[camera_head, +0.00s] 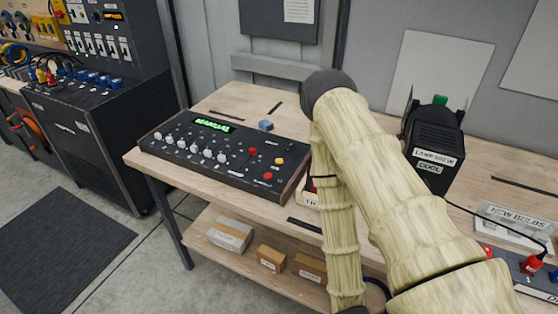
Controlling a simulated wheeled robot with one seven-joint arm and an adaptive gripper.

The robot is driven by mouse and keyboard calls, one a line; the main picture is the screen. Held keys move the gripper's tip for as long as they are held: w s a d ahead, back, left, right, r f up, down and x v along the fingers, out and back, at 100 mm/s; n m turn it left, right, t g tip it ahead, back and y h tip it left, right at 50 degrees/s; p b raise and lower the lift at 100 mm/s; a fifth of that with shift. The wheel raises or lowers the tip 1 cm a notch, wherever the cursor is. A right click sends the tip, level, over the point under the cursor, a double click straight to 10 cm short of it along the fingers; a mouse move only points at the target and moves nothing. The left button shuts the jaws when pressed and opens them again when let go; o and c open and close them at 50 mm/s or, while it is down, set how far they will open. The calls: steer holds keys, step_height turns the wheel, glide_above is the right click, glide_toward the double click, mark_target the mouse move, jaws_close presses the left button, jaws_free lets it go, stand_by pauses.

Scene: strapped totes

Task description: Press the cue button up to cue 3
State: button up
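The control console (175,161) lies on the wooden bench, a black sloping desk with wooden end cheeks. Its green lit display (212,125) is too small to read. A row of pale knobs (195,148) runs along its left and middle. On its right part are an upper red button (252,151), a yellow button (280,160) and a lower red button (268,176). Their labels are too small to read, so I cannot tell which is the cue button. My bent, cream-sleeved arm stands right of the console, covering the bench there. My gripper is not in view.
A black lamp (433,135) labelled "COOL" stands on the bench (482,157) right of my arm. A "NEW BULBS" holder (510,222) is at far right. A small blue block (266,125) lies behind the console. Boxes (231,234) sit on the lower shelf.

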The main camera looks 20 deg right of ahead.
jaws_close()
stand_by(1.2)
